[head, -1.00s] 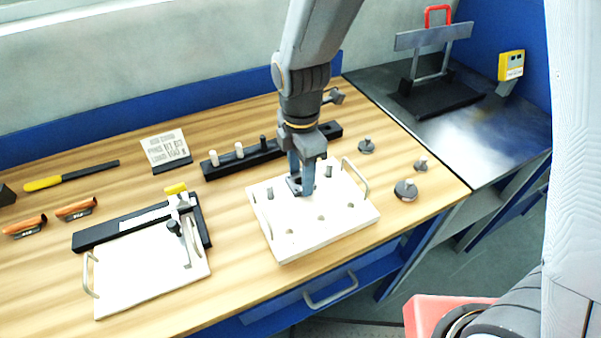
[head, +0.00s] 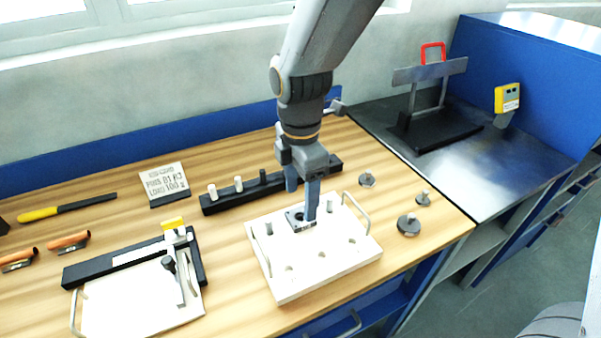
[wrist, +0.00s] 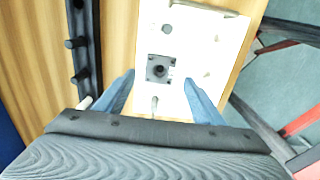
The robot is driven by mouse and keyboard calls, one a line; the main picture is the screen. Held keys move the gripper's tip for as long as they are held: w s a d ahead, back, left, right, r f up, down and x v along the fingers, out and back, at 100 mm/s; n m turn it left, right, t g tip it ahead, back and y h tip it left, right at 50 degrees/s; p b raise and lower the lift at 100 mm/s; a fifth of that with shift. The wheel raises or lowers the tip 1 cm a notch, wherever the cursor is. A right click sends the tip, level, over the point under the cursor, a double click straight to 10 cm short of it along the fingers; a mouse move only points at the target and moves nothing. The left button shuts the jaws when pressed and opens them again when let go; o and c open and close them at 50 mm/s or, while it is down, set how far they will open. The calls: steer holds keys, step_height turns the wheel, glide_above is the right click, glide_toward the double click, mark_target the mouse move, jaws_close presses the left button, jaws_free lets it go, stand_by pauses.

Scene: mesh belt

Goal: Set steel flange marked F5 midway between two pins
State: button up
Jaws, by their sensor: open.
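The steel flange (head: 299,221) is a small dark square plate with a round centre. It lies flat on the white board (head: 338,262), between two upright grey pins, the left pin (head: 269,229) and the right pin (head: 330,207). It looks about midway between them and touches neither. The flange also shows in the wrist view (wrist: 160,68), with a pin (wrist: 155,103) on its near side. Its marking is not readable. My gripper (head: 302,204) is open above the flange, with its fingers apart. In the wrist view nothing is between the fingertips (wrist: 160,82).
A clamp fixture (head: 130,255) stands left, with a card (head: 165,184) behind. The board has wire handles and several empty holes.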

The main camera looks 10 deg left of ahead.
step_height(320, 180, up, 7)
steer(key=b, duration=0.1)
steer(key=shift+r, duration=0.15)
stand_by(0.4)
